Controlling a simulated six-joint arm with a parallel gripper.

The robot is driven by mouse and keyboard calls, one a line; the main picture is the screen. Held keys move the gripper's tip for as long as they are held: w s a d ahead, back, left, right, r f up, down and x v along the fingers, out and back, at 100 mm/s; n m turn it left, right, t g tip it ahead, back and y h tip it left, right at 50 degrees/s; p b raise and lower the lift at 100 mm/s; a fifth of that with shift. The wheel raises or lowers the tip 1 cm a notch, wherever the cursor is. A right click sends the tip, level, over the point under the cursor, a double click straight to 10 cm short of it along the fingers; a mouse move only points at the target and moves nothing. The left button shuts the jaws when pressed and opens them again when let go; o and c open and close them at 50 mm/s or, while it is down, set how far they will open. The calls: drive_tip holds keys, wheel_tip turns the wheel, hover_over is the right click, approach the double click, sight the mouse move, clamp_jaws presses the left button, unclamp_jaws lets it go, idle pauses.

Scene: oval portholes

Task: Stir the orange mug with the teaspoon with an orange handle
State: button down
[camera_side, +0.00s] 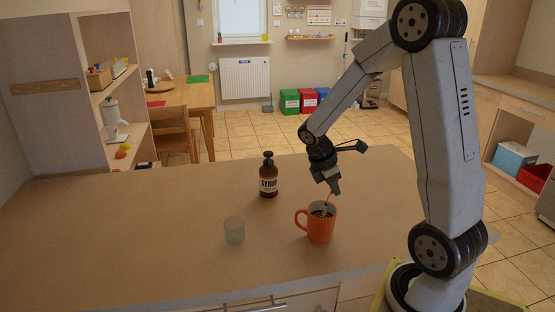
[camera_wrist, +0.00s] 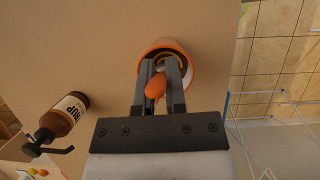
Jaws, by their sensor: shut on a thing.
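The orange mug (camera_side: 320,224) stands upright on the counter, its handle to the left in the side view. Something dark speckled with light bits shows inside it. My gripper (camera_side: 334,188) is above the mug, pointing down, and is shut on the teaspoon's orange handle (camera_wrist: 155,86). In the side view a thin piece of the teaspoon (camera_side: 328,200) runs down from the jaws toward the mug opening. In the wrist view the mug's rim (camera_wrist: 146,57) shows behind my fingers. The spoon's bowl is hidden.
A brown syrup bottle (camera_side: 268,176) with a black pump stands behind and left of the mug. A frosted cup (camera_side: 234,230) stands to its left. The counter (camera_side: 120,225) is bare at the left. Its front edge runs near the mug.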

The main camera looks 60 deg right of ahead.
sight(315, 222)
drive_tip(key=shift+w+a+f, duration=0.1)
drive_tip(key=shift+f, duration=0.75)
drive_tip(key=shift+w+a+f, duration=0.15)
drive_tip(key=shift+f, duration=0.7)
drive_tip(key=shift+w+a+f, duration=0.1)
drive_tip(key=shift+f, duration=0.75)
drive_tip(key=shift+w+a, duration=0.1)
drive_tip(key=shift+w, duration=0.05)
